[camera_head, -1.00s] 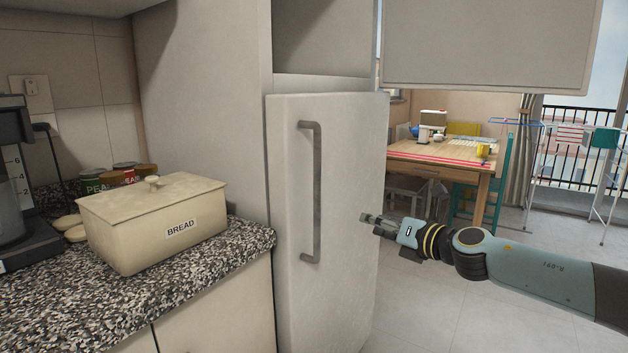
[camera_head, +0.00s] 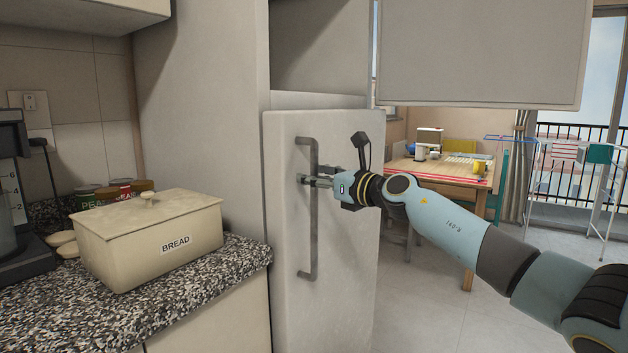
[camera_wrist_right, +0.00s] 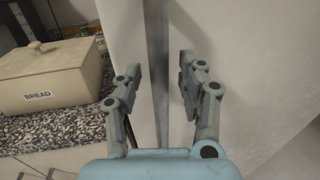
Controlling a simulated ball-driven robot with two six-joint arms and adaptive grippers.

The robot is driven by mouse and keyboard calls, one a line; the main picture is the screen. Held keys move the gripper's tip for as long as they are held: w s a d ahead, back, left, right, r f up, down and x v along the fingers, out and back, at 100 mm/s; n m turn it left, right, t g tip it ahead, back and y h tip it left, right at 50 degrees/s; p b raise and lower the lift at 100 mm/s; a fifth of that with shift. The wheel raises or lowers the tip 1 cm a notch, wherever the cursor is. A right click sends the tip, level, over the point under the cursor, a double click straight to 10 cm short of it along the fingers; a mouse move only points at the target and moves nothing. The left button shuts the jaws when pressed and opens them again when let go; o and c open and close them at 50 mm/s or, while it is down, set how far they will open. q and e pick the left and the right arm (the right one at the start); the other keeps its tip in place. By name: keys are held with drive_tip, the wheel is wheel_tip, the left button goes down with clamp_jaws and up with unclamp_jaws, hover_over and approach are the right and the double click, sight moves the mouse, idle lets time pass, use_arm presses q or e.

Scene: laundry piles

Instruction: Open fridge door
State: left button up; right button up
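The fridge door (camera_head: 345,275) is a pale upright panel that looks shut, beside the counter in the head view. Its long grey vertical handle (camera_head: 314,240) runs down the door's left part. My right gripper (camera_head: 308,180) is at the upper half of the handle, reaching from the right. In the right wrist view its two fingers (camera_wrist_right: 159,67) are apart, with the handle (camera_wrist_right: 157,45) running between them and a gap visible on either side. Parts of the fingers overlap the handle in the head view, so contact is hard to tell. My left gripper is not in view.
A speckled counter (camera_head: 180,295) on the left holds a cream bread box (camera_head: 150,240) and several tins. A grey panel (camera_head: 470,50) hangs at the upper right. A wooden table (camera_head: 450,182) stands behind.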

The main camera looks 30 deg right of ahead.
drive_tip(key=shift+w, duration=0.1)
clamp_jaws()
idle(0.6)
